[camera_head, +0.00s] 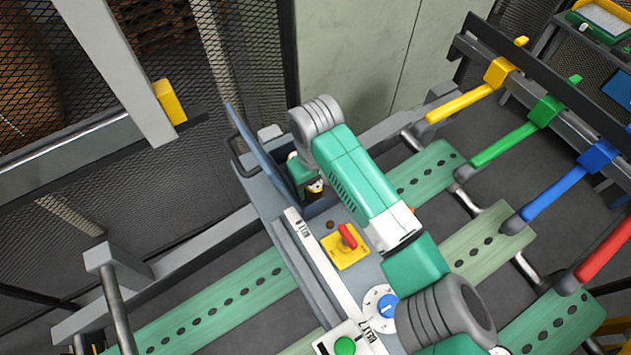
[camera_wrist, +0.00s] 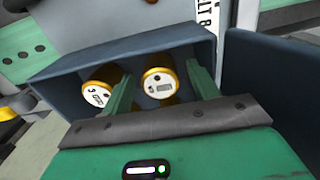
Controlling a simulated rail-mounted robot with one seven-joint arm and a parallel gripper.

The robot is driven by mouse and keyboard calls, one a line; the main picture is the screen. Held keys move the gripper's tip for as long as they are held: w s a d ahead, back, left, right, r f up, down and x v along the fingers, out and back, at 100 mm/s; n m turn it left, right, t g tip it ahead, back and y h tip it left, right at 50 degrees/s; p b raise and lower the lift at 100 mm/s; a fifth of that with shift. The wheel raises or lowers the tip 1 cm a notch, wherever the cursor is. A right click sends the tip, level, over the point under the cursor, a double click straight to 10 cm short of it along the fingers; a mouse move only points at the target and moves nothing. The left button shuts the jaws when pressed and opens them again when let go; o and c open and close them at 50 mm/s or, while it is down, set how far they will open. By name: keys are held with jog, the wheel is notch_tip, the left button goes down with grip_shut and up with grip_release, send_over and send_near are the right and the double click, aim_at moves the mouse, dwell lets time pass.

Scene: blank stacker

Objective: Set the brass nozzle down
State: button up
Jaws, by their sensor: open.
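In the wrist view, two yellow-rimmed brass pieces with white marked faces are inside a dark blue-grey box (camera_wrist: 62,92). I take the right one, with a small grey window on its face, as the brass nozzle (camera_wrist: 160,84). It is between the two green fingers of my open gripper (camera_wrist: 157,76), and I cannot tell whether either finger touches it. The left brass piece (camera_wrist: 98,94) is tilted, just outside the left finger. In the head view my gripper (camera_head: 306,172) reaches into the box, and its fingers are mostly hidden.
A raised blue panel (camera_head: 246,136) stands beside the box. A red switch on a yellow plate (camera_head: 346,246) and a blue-knobbed dial (camera_head: 381,309) are on the grey console nearby. Green perforated slats (camera_head: 225,305) run below. Coloured levers, including a yellow one (camera_head: 461,103), line the right.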

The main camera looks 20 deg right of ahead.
aim_at(316, 184)
notch_tip(316, 184, up, 12)
dwell(0.3)
jog(key=shift+d, duration=0.1)
dwell(0.3)
